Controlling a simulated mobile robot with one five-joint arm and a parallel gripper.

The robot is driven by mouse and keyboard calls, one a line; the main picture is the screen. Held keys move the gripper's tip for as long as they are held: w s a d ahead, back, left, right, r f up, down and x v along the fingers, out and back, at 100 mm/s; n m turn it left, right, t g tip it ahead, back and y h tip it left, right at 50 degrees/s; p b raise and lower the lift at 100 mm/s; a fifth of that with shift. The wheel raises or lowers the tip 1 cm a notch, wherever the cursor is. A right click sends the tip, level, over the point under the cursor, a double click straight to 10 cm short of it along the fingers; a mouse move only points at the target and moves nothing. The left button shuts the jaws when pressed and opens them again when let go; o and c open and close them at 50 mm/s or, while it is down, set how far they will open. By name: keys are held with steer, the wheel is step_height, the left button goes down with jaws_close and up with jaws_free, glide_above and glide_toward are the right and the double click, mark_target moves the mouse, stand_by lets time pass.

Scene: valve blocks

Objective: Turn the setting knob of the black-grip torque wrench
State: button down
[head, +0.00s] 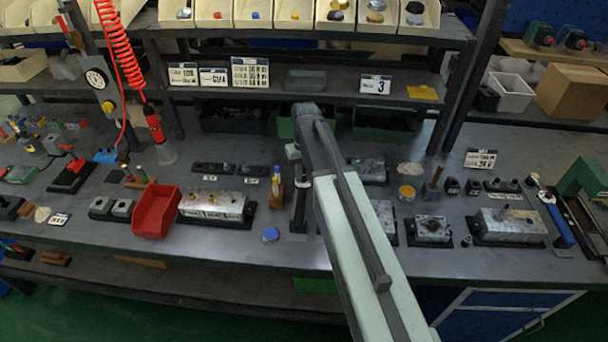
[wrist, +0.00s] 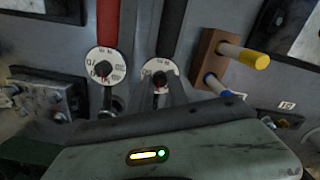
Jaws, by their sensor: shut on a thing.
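In the wrist view the black-grip torque wrench has a black handle (wrist: 173,28) running up from a white scale dial (wrist: 172,69). A dark setting knob (wrist: 160,79) stands at the middle of that dial. My gripper (wrist: 160,88) is at this knob and shut on it; its fingertips are small and dark, so the exact contact is hard to see. To its left is a red-grip torque wrench (wrist: 110,38) with its own white dial (wrist: 98,68), apart from my gripper. In the head view my arm covers much of this spot.
A wooden block (wrist: 208,50) with a yellow and a blue marker stands close to the right in the wrist view. A metal block (wrist: 45,100) lies at left. In the head view a red bin (head: 157,212) and a blue cap (head: 270,234) sit left of my arm.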

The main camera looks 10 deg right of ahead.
mark_target(304, 178)
stand_by(0.4)
steer(key=c, duration=1.3)
jaws_free()
step_height(304, 178, up, 8)
steer(key=p, duration=0.8)
steer(key=shift+f, duration=0.1)
